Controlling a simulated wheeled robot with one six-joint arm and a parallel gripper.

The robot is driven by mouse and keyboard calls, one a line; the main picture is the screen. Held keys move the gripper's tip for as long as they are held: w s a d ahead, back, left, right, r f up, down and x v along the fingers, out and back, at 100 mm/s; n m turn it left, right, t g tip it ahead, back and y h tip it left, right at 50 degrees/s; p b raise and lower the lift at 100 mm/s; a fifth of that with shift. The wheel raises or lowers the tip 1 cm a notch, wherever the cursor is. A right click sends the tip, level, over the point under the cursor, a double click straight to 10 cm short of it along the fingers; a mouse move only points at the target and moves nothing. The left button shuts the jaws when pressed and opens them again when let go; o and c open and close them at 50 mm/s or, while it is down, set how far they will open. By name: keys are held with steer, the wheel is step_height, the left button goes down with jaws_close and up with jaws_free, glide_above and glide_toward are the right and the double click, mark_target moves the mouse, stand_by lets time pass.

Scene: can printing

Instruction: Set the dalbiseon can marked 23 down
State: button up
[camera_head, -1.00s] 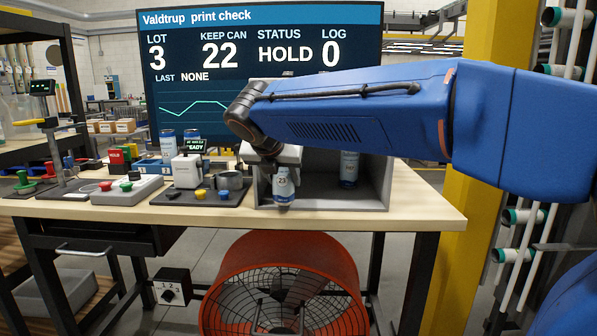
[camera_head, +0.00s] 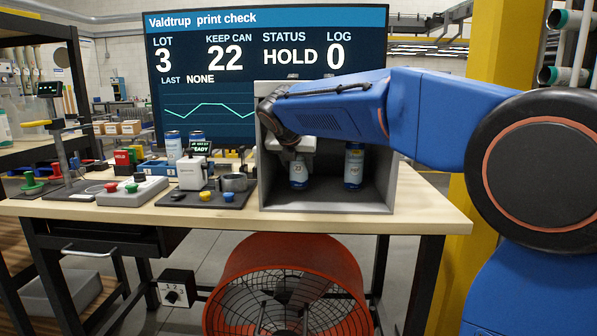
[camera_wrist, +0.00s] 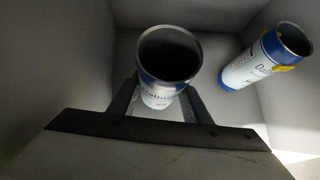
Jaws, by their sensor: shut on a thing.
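The dalbiseon can marked 23 (camera_head: 298,172) is a white and blue can, upright inside the grey open-fronted box (camera_head: 328,202). My gripper (camera_head: 297,157) reaches into the box and is shut on this can. In the wrist view the can (camera_wrist: 166,72) shows its open dark top, with a finger of my gripper (camera_wrist: 160,103) on each side. Whether the can's base touches the box floor I cannot tell. Its number is too small to read clearly now.
A second blue and white can (camera_head: 354,167) stands in the box, right of the held one; the wrist view shows it too (camera_wrist: 266,58). Left of the box are a small white device (camera_head: 192,172) and a button box (camera_head: 133,188). The screen (camera_head: 217,80) reads KEEP CAN 22, STATUS HOLD.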

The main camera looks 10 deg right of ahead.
steer(key=shift+s+f, duration=0.1)
steer(key=shift+f, duration=0.6)
steer(key=shift+f, duration=0.15)
steer(key=o, duration=1.1)
steer(key=shift+c, duration=0.2)
